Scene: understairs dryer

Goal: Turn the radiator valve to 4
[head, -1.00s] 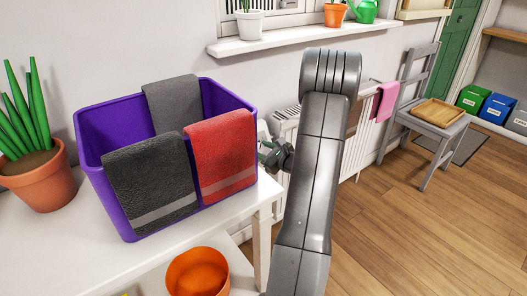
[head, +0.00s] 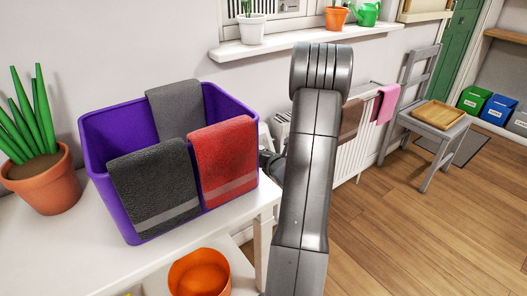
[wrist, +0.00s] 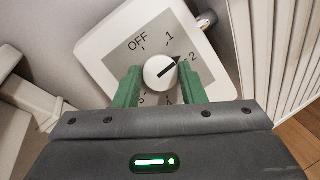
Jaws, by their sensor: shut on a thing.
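The radiator valve shows in the wrist view as a white square plate (wrist: 100,45) with a grey dial face marked OFF, 1, 2 and 5; other marks are hidden or unclear. Its round white knob (wrist: 152,80) has a dark pointer aimed up and right, between 1 and 2 and closer to 2. My gripper (wrist: 160,68) has its green fingers on either side of the knob and is shut on it. In the head view my arm hides the valve and most of the gripper.
The white radiator (head: 345,155) stands close on the right of the valve, with towels over it. A purple bin (head: 112,200) with towels sits on the white table (head: 85,255) to the left. A chair (head: 440,118) stands beyond, with open floor at right.

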